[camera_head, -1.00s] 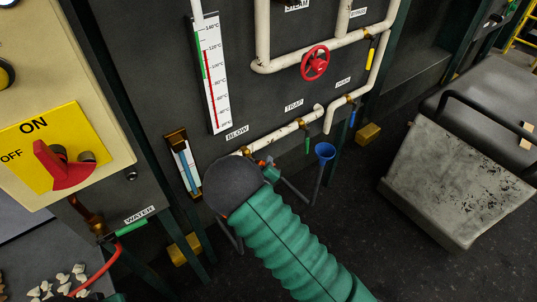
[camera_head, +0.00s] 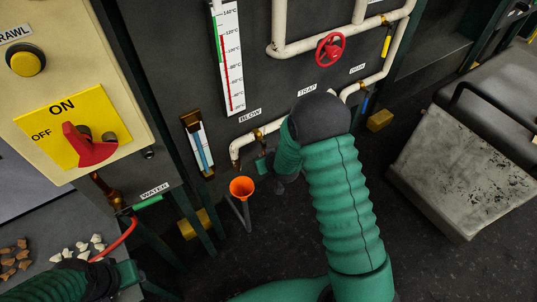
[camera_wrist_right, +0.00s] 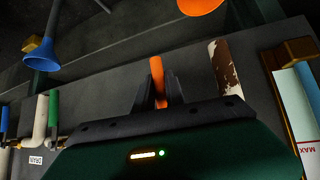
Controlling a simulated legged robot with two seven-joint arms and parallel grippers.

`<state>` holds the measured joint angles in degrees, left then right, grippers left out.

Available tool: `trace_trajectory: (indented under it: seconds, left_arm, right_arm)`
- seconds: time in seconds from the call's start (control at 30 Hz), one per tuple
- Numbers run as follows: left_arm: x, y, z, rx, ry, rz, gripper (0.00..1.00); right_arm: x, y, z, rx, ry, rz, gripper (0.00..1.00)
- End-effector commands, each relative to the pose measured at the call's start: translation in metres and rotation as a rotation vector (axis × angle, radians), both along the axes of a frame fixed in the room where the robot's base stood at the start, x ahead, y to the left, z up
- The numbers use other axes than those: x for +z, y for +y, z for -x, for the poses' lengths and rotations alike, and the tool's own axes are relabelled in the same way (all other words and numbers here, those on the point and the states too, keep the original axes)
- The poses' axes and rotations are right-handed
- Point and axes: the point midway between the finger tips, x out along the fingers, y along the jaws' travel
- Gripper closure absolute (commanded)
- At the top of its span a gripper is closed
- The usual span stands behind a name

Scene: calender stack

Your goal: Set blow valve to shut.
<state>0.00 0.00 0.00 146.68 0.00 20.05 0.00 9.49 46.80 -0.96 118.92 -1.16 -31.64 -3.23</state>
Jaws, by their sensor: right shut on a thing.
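The blow valve is on the white pipe (camera_head: 245,140) under the BLOW label (camera_head: 250,115). Its orange handle (camera_wrist_right: 157,75) shows in the right wrist view, between the dark fingers of my right gripper (camera_wrist_right: 160,92), which is shut on it. The handle lies roughly parallel to the green (camera_wrist_right: 53,108) and blue (camera_wrist_right: 5,120) handles nearby. In the head view my right gripper (camera_head: 264,160) is at the pipe, and the orange handle is hidden there. My left gripper (camera_head: 128,273) is at the lower left edge; its fingers cannot be made out.
An orange funnel (camera_head: 241,188) stands below the pipe's open end. A blue funnel (camera_wrist_right: 42,55) shows in the wrist view. A red wheel (camera_head: 330,49) is above. The control box (camera_head: 75,90) stands left, a grey metal box (camera_head: 455,175) right.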

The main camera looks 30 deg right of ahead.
Motion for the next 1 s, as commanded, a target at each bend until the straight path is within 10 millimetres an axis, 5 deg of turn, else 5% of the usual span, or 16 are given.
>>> trace_trajectory:
  seconds: [0.63, 0.67, 0.8, 1.0]
  left_arm:
    - [0.0004, 0.0000, 0.0000, 0.000, 0.000, 0.000, 0.64]
    - [0.0004, 0.0000, 0.0000, 0.000, 0.000, 0.000, 0.64]
    - [0.0005, 0.0000, 0.0000, 0.000, 0.000, 0.000, 0.64]
    - [0.0008, 0.0000, 0.0000, 0.000, 0.000, 0.000, 0.64]
  right_arm:
    - [-0.0064, 0.0062, 0.0054, 0.001, 0.023, -0.063, 1.00]
    - [-0.0065, 0.0062, 0.0054, 0.001, 0.023, -0.063, 0.83]
    - [-0.0048, 0.0058, 0.0041, 0.001, 0.018, -0.061, 0.65]
    - [-0.0024, 0.0048, 0.0030, 0.001, 0.012, -0.060, 0.63]
